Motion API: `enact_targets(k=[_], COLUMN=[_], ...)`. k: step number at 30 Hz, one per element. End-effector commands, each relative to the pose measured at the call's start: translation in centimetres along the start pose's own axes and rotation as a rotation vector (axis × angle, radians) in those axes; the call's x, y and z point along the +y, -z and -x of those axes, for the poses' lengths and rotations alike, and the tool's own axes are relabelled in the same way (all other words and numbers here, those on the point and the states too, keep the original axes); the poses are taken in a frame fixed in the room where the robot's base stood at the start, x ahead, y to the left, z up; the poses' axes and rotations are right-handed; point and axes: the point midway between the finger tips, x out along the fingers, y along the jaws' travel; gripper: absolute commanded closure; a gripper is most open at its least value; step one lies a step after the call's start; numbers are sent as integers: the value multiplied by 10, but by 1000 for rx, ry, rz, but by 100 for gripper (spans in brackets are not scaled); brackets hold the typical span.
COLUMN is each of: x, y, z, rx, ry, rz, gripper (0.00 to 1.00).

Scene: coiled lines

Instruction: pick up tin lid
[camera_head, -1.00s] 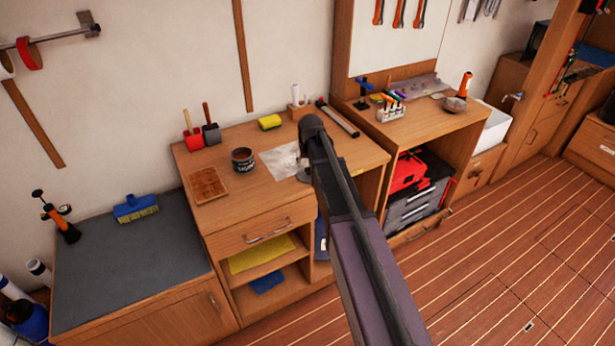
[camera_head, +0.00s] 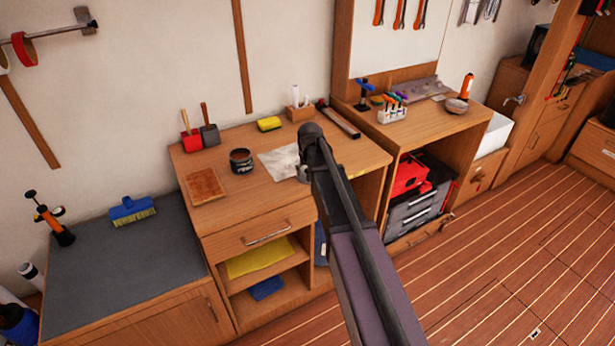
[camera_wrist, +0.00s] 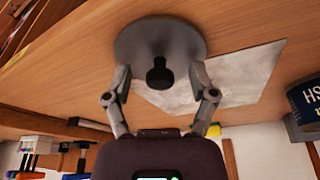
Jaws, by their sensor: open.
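The tin lid (camera_wrist: 140,38) is a flat grey disc with a black knob (camera_wrist: 159,75) in its middle, lying on the wooden worktop in the wrist view. My gripper (camera_wrist: 160,73) is open. Its two fingers stand one on each side of the knob, with gaps between; nothing is held. I cannot tell the remaining height exactly. In the head view my arm hides the fingers and most of the lid. A dark open tin (camera_head: 241,161) stands left of them on the worktop; its labelled side also shows in the wrist view (camera_wrist: 308,98).
A pale sheet (camera_head: 277,163) lies beside and partly under the lid. A brown board (camera_head: 204,186), a yellow sponge (camera_head: 269,124) and two brushes or scoops (camera_head: 209,135) stand around the worktop. A rack of small coloured tools (camera_head: 393,112) is on the right bench.

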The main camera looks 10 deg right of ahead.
Motion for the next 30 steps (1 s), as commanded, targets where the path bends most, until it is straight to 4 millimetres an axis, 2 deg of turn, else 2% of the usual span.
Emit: enact_targets(k=[7,14,15,30], x=[0,0,0,0], y=[0,0,0,1], z=[0,0,0,3], rx=[0,0,0,0], ry=[0,0,0,0], rz=[0,0,0,-1], gripper=[26,95,97,98])
